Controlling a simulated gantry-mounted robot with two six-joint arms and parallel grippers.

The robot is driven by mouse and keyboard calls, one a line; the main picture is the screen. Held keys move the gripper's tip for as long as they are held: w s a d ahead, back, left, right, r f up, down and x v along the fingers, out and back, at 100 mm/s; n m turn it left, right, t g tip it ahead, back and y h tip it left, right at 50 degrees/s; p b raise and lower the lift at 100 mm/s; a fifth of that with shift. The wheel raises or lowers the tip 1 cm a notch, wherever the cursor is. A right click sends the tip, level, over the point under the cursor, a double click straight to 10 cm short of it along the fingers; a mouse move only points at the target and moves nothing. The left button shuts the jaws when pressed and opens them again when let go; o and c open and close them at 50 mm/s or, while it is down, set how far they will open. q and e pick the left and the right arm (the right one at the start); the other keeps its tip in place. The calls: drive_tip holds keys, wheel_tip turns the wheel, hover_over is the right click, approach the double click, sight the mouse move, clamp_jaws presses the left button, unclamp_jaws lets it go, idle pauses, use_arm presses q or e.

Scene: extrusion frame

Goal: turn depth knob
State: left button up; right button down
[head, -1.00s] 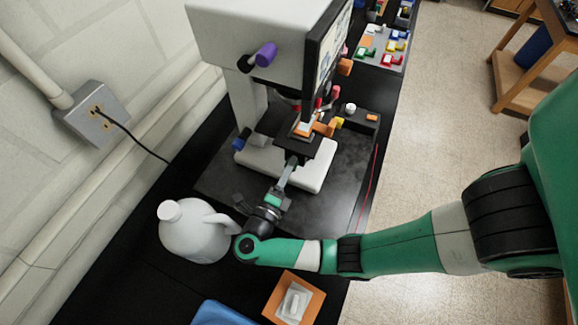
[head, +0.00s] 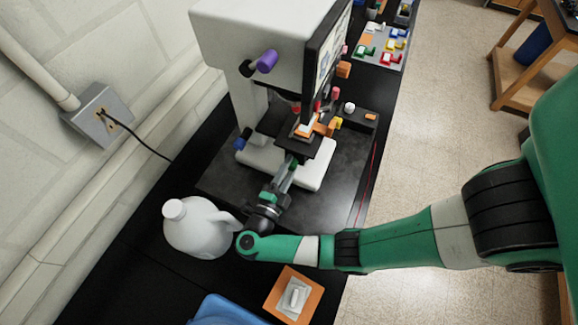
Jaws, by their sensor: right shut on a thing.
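A white microscope-like machine (head: 250,45) with a screen stands on a dark base plate. My right gripper (head: 292,161) reaches up from the front, its tips at the near edge of the machine's dark stage (head: 312,147). It is shut on a small part there; the gripper hides that part, so I cannot tell its colour or shape. Other knobs show: a purple knob (head: 266,61) on the upper left side, a blue knob (head: 242,138) lower left, and an orange one (head: 330,127) right of the stage. The left gripper is out of view.
A white jug (head: 194,232) stands close left of my right wrist. An orange plate with a white switch (head: 294,297) and a blue tray (head: 228,311) lie in front. A tray of coloured blocks (head: 384,45) is behind. A thin red cable (head: 374,165) runs along the right.

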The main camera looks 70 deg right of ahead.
drive_tip(key=shift+c, duration=2.2)
unclamp_jaws()
